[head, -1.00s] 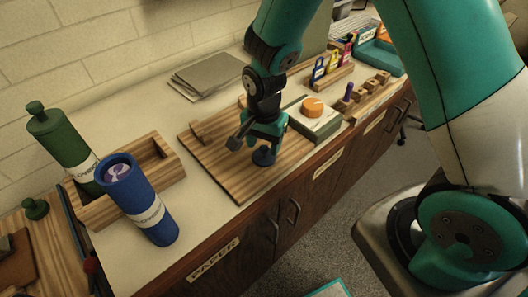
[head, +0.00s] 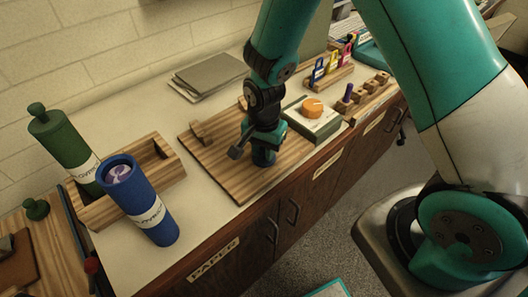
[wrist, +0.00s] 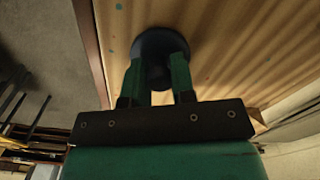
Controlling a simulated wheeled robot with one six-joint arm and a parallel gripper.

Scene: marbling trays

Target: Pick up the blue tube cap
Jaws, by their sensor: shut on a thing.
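The blue tube cap (wrist: 152,44) is a dark round disc with a knob, on the wooden board (head: 222,172). My gripper (head: 264,157) points down over the board's right front part. In the wrist view my gripper's (wrist: 157,64) two green fingers are shut on the cap. In the head view the fingers mostly hide the cap. The blue tube (head: 150,215) stands at the left front, its open top showing rolled purple-and-white paper.
Another green cap (head: 36,209) lies at far left. A box with an orange knob (head: 314,122) is just right of my gripper. Grey sheets (head: 208,75) lie behind.

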